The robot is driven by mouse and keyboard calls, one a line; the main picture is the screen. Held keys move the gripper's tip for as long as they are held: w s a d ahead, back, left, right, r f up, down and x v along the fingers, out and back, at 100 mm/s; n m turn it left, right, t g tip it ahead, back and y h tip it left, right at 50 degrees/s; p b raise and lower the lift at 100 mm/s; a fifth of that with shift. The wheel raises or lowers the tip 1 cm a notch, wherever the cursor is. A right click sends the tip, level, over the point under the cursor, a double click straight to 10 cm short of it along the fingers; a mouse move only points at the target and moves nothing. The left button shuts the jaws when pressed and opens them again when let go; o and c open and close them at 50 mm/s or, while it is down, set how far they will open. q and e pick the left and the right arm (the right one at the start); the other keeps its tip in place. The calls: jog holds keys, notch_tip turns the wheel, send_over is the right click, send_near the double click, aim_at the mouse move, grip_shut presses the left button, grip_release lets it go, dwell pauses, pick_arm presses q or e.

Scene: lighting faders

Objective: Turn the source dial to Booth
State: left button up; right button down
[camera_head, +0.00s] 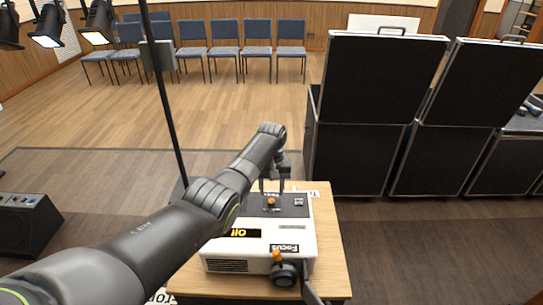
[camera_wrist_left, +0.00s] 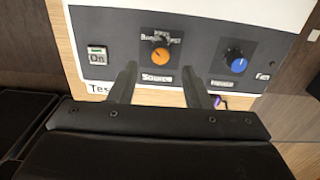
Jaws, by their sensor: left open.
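The source dial is an orange knob (camera_wrist_left: 160,55) on a dark panel, with "Source" printed below it in the left wrist view. Small position labels arc above it; the left one seems to start with "Boo", but they are too small to read surely. The knob's pointer seems to point upward; its exact setting is unclear. The dial also shows as a small orange spot in the head view (camera_head: 271,202). My left gripper (camera_wrist_left: 161,85) is open and empty, its fingers apart either side of the dial's label, short of the knob. It hangs over the panel's far side (camera_head: 273,178). My right gripper is not visible.
A blue knob (camera_wrist_left: 236,62) and an "On" button (camera_wrist_left: 97,56) flank the dial. The white housing (camera_head: 218,249) has a dark Focus knob (camera_head: 285,273) at its near side and stands on a wooden table (camera_head: 328,245). A thin black stand (camera_head: 166,95) rises left of the table.

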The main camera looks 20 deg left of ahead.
aim_at(271, 201)
pick_arm(q)
notch_tip(271, 201, up, 13)
jog(key=b, duration=0.2)
jog(key=shift+f, duration=0.1)
